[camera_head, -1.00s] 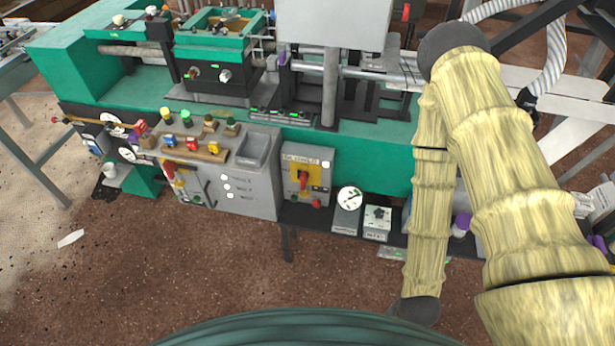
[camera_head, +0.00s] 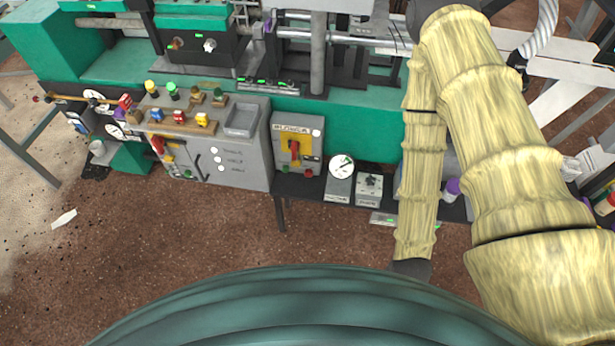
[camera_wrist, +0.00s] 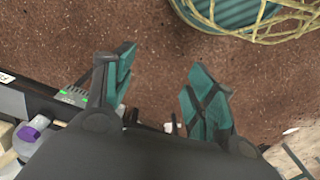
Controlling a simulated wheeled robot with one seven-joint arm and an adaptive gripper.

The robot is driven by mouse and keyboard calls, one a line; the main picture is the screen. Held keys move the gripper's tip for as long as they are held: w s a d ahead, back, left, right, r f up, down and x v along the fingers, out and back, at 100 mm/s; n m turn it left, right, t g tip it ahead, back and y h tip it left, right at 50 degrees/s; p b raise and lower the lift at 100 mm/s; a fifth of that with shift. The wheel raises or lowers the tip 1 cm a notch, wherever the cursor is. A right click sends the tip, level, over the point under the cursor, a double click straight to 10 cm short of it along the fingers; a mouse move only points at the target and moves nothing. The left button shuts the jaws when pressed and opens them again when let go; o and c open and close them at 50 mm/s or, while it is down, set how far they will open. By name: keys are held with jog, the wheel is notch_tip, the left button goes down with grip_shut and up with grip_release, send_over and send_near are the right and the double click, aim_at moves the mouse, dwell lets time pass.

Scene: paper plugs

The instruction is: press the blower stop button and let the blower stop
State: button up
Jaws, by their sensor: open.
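The grey blower box (camera_head: 281,130), whose label reads roughly "BLOWER", is on the front of the green machine in the head view. It carries a red handle on a yellow plate (camera_head: 296,150), a green button (camera_head: 285,169) at lower left and a red button (camera_head: 308,172) at lower right. Nothing touches the box. My gripper (camera_wrist: 163,82) is open and empty in the wrist view, its two teal fingers spread above the brown floor. In the head view my arm hangs to the right of the box and the fingers are hidden. Whether the blower runs cannot be told.
A round gauge (camera_head: 341,166) and a small grey knob box (camera_head: 369,187) sit right of the blower box on a dark shelf. A grey control cabinet (camera_head: 240,160) with switches stands to its left. A purple-capped bottle (camera_head: 452,190) is by my arm. Floor in front is free.

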grip_shut()
dwell(1.2)
